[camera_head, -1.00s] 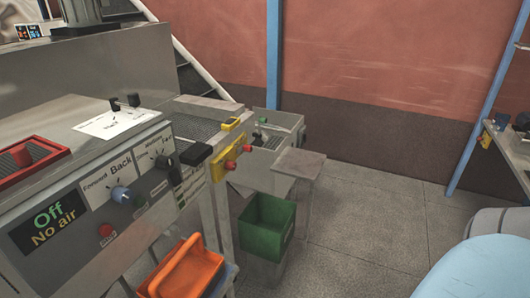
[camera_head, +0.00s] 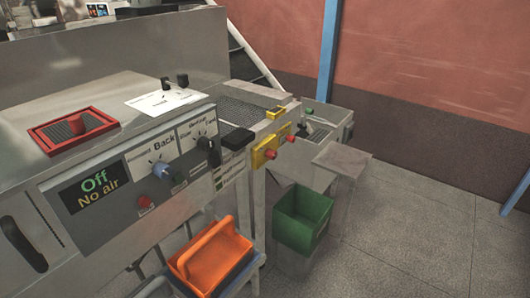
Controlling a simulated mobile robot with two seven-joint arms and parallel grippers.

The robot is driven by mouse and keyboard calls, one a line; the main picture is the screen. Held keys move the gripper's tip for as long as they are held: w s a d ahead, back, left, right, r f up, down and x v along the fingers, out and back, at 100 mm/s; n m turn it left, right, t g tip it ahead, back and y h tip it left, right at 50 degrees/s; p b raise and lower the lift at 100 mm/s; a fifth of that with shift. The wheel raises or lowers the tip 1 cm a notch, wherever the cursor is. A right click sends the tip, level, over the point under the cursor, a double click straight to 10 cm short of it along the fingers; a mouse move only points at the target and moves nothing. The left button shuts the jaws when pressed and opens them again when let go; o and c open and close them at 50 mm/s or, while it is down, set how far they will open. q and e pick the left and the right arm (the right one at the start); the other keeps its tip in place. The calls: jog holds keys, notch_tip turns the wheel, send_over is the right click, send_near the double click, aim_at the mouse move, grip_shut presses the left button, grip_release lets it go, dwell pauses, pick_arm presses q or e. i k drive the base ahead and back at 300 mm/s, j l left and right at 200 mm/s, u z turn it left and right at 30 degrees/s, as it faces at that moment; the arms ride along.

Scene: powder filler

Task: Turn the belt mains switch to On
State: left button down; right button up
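A grey machine (camera_head: 95,100) with a front control panel fills the left half. Its dark display (camera_head: 95,187) reads "Off" and "No air". The panel has a grey-blue knob (camera_head: 158,169) below the word "Back", a black knob (camera_head: 205,143) below a second label, and a small red button (camera_head: 144,201). A yellow box (camera_head: 266,153) with red knobs is on the conveyor end to the right of the panel. Which of these is the belt mains switch, and its position, I cannot tell. Neither of my grippers is in view.
An orange basket (camera_head: 208,254) stands low in front of the machine. A green bin (camera_head: 302,220) stands right of it, near a small grey table (camera_head: 342,160). A red tray (camera_head: 74,129) lies on the machine top. The grey floor at right is open.

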aim_at(271, 154)
jog(key=i+l, duration=0.45)
jog(key=l, duration=0.15)
jog(key=i+l+u, duration=0.3)
jog(key=l, duration=0.3)
jog(key=i+l+u, duration=0.2)
jog(key=i+l, duration=0.05)
jog(key=l, duration=0.1)
